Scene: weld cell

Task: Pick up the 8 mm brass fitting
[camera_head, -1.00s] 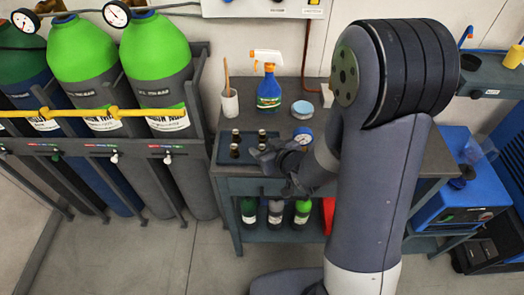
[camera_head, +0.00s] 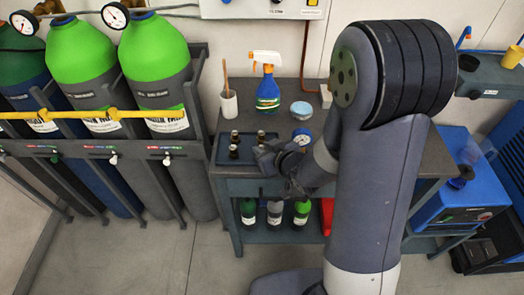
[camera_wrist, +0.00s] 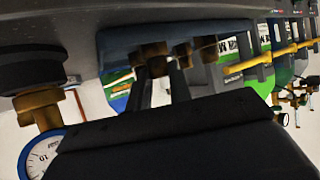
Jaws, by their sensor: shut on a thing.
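Several small brass fittings stand on a dark blue tray (camera_head: 220,158) on the bench; one fitting (camera_head: 234,138) is at the tray's back left and another (camera_head: 261,135) at its back right. My gripper (camera_head: 262,153) is at the tray's front right edge. In the wrist view my gripper (camera_wrist: 161,82) has its two dark fingers close together, shut on a brass fitting (camera_wrist: 151,54). Other fittings (camera_wrist: 208,50) show just beyond it. In the head view my gripper hides the held fitting. No size marking is readable, so I cannot tell which is 8 mm.
A pressure gauge (camera_wrist: 43,155) with a brass stem is close to my gripper. A spray bottle (camera_head: 268,90), a white cup with a brush (camera_head: 229,104) and a round tin (camera_head: 302,110) stand behind. Gas cylinders (camera_head: 155,60) are racked at left.

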